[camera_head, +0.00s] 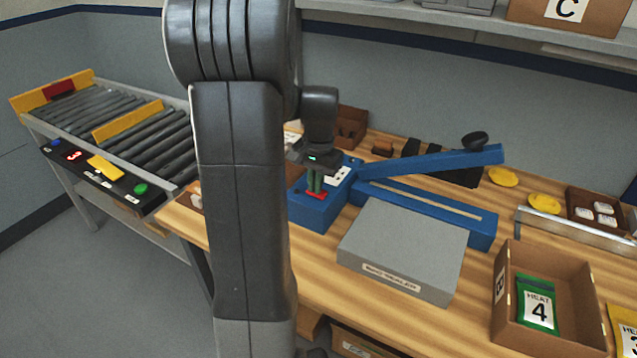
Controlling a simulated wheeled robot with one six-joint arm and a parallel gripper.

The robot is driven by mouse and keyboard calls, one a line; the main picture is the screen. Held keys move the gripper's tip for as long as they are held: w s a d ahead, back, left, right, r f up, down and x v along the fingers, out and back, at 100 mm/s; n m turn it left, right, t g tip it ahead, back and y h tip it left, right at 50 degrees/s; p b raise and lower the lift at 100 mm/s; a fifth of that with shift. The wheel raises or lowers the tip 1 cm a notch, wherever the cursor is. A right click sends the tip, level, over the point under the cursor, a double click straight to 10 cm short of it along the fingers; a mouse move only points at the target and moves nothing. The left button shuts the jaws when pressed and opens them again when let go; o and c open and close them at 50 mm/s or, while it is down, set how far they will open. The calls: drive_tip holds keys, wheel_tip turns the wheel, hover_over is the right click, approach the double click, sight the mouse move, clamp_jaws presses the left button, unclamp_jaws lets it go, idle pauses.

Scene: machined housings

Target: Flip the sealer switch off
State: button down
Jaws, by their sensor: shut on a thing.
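The blue sealer (312,214) stands on the wooden bench, with its long blue lever (430,160) raised toward the right and ending in a dark knob. A small red switch (317,196) sits on top of the sealer's blue box at its left end. My gripper (315,190) points down over this box, its fingers closed at the red switch. The fingers partly hide the switch, so I cannot tell which way it is set. A white panel (337,176) lies just right of the fingers.
A grey labelled block (405,245) stands in front of the sealer. A cardboard box (550,320) with green packets marked HEAT 4 is at the right. Yellow discs (503,177) lie behind. A roller conveyor (150,135) stands at left. My arm hides the bench's left part.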

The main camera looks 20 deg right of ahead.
drive_tip(key=shift+a, duration=0.1)
wheel_tip(320, 180, up, 14)
drive_tip(key=p, duration=0.3)
drive_tip(key=shift+s+d, duration=0.3)
drive_tip(key=shift+d, duration=0.1)
drive_tip(key=f, duration=0.9)
drive_tip(key=shift+w+a+f, duration=0.2)
drive_tip(key=shift+a+f, duration=0.05)
drive_tip(key=shift+f, duration=0.15)
drive_tip(key=shift+w+d+b, duration=0.1)
drive_tip(key=shift+d+b, duration=0.05)
drive_tip(key=shift+b, duration=0.5)
drive_tip(key=b, duration=0.2)
drive_tip(key=shift+s+d+r+g+h+b, duration=0.2)
drive_tip(key=shift+s+g+h+b, duration=0.1)
drive_tip(key=shift+g+h, duration=0.1)
wheel_tip(320, 180, up, 7)
drive_tip(key=shift+p, duration=0.3)
